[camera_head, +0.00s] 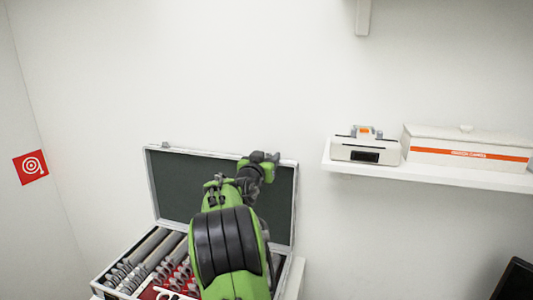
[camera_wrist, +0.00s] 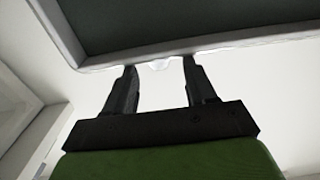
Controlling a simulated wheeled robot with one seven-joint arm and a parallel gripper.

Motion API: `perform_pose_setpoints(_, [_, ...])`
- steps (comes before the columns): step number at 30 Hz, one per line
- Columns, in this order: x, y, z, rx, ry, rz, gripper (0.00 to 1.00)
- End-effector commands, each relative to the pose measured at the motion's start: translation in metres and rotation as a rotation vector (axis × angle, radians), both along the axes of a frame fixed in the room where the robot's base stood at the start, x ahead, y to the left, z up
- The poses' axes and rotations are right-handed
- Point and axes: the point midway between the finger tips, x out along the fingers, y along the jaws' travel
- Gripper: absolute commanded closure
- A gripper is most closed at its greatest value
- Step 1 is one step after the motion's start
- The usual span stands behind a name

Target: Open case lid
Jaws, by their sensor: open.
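The case (camera_head: 108,290) stands at the lower left in the head view, with its lid (camera_head: 180,190) raised upright against the wall. The lid has a dark inner face and a pale metal rim, and its rim and dark panel (camera_wrist: 200,18) fill the top of the wrist view. My gripper (camera_head: 264,158) is at the lid's upper edge, right of its middle. Whether the fingers touch the rim I cannot tell.
Grey tubular tools (camera_head: 145,255) lie in the case's red-lined tray. A wall shelf (camera_head: 430,176) to the right holds a small white device (camera_head: 365,148) and a white box with an orange stripe (camera_head: 465,150). A dark screen (camera_head: 517,282) is at lower right.

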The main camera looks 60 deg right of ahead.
Motion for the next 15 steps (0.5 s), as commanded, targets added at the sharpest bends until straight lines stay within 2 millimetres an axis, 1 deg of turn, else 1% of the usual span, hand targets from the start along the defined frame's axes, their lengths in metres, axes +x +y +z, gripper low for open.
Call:
perform_pose_setpoints(1, [0.0013, -0.0053, 0.0007, 0.0, 0.0, -0.001, 0.44])
perform_pose_setpoints(3, [0.0026, -0.0088, 0.0007, -0.001, -0.001, 0.001, 0.44])
perform_pose_setpoints(10, [0.003, -0.0097, -0.0006, 0.0, 0.0, 0.001, 0.44])
perform_pose_setpoints(11, [0.003, -0.0097, -0.0006, 0.0, 0.0, 0.001, 0.47])
perform_pose_setpoints(15, [0.0031, -0.0095, -0.0006, 0.0, 0.0, 0.001, 0.69])
